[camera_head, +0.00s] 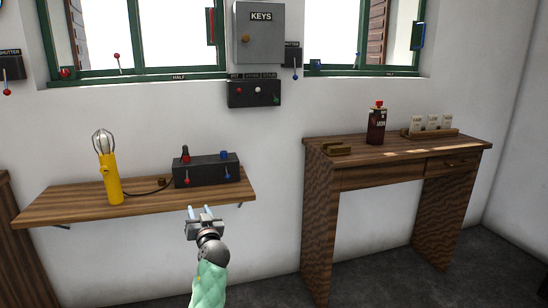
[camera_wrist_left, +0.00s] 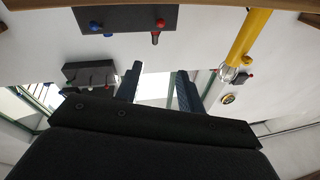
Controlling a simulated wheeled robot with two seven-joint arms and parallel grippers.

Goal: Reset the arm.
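My left gripper (camera_head: 200,212) is in front of the wooden wall shelf (camera_head: 70,203), near its front edge, with nothing between its fingers. In the left wrist view its two dark fingers (camera_wrist_left: 158,88) stand apart with a clear gap. My right gripper is not in either view. On the shelf stand a yellow caged lamp (camera_head: 112,180) and a black control box (camera_head: 206,171) with red and blue levers and knobs. The lamp and box also show in the left wrist view, at its top edge.
A wooden desk (camera_head: 395,152) stands at the right with a dark red bottle (camera_head: 376,125), a small wooden holder (camera_head: 337,149) and a rack of white cards (camera_head: 430,131). A grey KEYS box (camera_head: 259,35) and a black switch panel (camera_head: 254,94) hang on the wall. Floor between shelf and desk is clear.

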